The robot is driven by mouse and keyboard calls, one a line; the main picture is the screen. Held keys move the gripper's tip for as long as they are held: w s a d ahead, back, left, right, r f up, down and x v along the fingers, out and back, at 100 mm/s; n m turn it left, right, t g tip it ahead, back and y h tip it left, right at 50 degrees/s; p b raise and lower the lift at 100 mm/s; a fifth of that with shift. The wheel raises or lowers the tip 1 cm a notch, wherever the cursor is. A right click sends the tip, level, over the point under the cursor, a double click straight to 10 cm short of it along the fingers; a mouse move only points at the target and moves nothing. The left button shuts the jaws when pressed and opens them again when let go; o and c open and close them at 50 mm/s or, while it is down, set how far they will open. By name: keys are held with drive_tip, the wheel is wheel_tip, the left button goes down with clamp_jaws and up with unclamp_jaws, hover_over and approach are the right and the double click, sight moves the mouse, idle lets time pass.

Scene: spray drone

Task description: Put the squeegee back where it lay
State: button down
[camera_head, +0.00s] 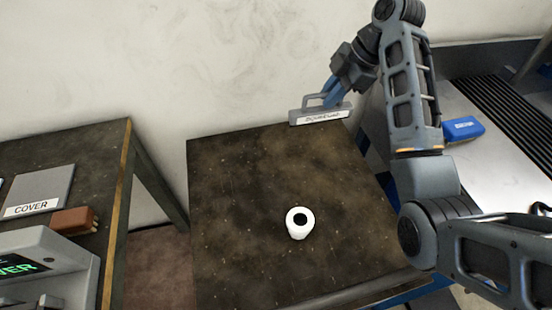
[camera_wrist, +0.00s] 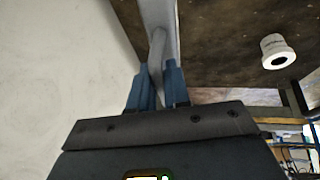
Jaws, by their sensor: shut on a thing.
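The squeegee (camera_head: 321,116) is a grey bar with a loop handle and a white label with writing on it. It is near the far edge of the dark middle table (camera_head: 240,200), and I cannot tell whether it touches the top. My gripper (camera_head: 333,93) has blue fingers and is shut on the squeegee's handle. In the wrist view my gripper (camera_wrist: 157,85) closes around the grey handle (camera_wrist: 157,48), and the rest of the squeegee runs out of the top of the picture.
A white cylinder with a dark hole (camera_head: 299,222) stands on the middle table. A left table holds a grey cover (camera_head: 40,190), a brown brush-like block (camera_head: 74,220) and a device with a green display (camera_head: 45,268). A blue box (camera_head: 462,129) lies on the metal bench at right.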

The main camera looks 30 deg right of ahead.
sight(305, 116)
drive_tip(key=shift+w+a+f+p, duration=0.3)
drive_tip(key=shift+a+f+p, duration=0.1)
drive_tip(key=shift+a+f, duration=1.45)
drive_tip(key=shift+w+a+f+p, duration=0.25)
drive_tip(key=shift+a+f+p, duration=0.2)
drive_tip(key=shift+a+f, duration=1.4)
drive_tip(key=shift+w+a+f+p, duration=0.3)
drive_tip(key=shift+a+f+p, duration=0.1)
drive_tip(key=shift+a+f, duration=1.45)
drive_tip(key=shift+a+r, duration=0.15)
drive_tip(key=c, duration=1.6)
unclamp_jaws()
drive_tip(key=o, duration=0.5)
drive_tip(key=v, duration=1.2)
drive_tip(key=shift+b, duration=0.3)
